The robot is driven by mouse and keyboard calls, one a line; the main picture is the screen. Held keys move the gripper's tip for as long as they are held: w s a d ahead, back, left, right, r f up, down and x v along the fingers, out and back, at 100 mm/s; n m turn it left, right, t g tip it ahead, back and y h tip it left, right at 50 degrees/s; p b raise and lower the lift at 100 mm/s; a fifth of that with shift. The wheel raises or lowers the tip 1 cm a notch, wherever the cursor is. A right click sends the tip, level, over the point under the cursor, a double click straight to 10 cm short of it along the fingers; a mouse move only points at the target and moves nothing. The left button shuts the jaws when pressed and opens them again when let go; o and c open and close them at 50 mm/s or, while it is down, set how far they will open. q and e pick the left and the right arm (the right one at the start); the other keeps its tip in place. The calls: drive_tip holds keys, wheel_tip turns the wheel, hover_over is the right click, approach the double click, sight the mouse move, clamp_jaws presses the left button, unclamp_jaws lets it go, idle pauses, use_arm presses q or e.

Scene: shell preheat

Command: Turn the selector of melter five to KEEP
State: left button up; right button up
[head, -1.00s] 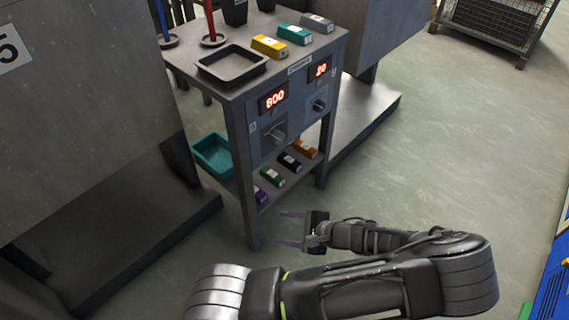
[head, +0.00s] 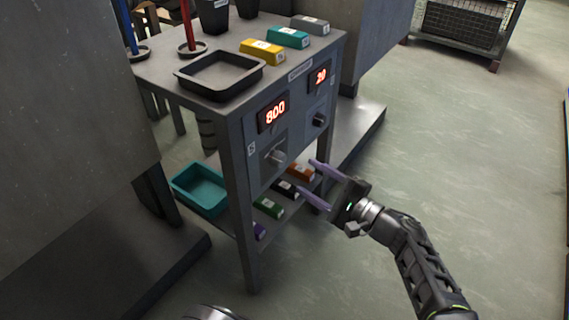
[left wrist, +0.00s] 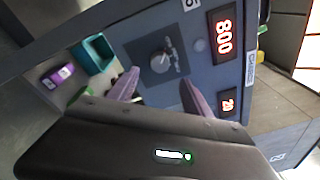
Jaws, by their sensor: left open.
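The selector knob (head: 277,155) sits on the front panel under the red 800 display (head: 273,113). A plate with a 5 is beside it in the left wrist view, where the knob (left wrist: 160,62) shows with its dial marks, too small to read. A second knob (head: 319,119) sits under the display reading 20. My left gripper (head: 308,176) is open and empty, in front of the console and below and right of the selector in the head view. In the left wrist view the knob lies beyond and between the purple fingers (left wrist: 159,77), apart from them. My right gripper is not in view.
The console top holds a black tray (head: 219,91), yellow (head: 262,52), teal (head: 288,37) and grey blocks, and upright red and blue rods. The lower shelf holds a teal bin (head: 199,205) and several coloured blocks. Large grey housings flank the console.

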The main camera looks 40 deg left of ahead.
sight(283, 162)
use_arm(q)
drive_tip(key=shift+a, duration=0.15)
drive_tip(key=a, duration=0.2)
drive_tip(key=a+b, duration=0.1)
drive_tip(key=a, duration=0.1)
drive_tip(key=a+b, duration=0.1)
drive_tip(key=a, duration=0.1)
drive_tip(key=shift+w+a+f, duration=0.15)
drive_tip(key=shift+w+f, duration=0.05)
drive_tip(key=shift+w, duration=0.1)
drive_tip(key=shift+w+a+r, duration=0.1)
drive_tip(key=shift+a+r, duration=0.05)
drive_tip(key=shift+a, duration=0.5)
clamp_jaws()
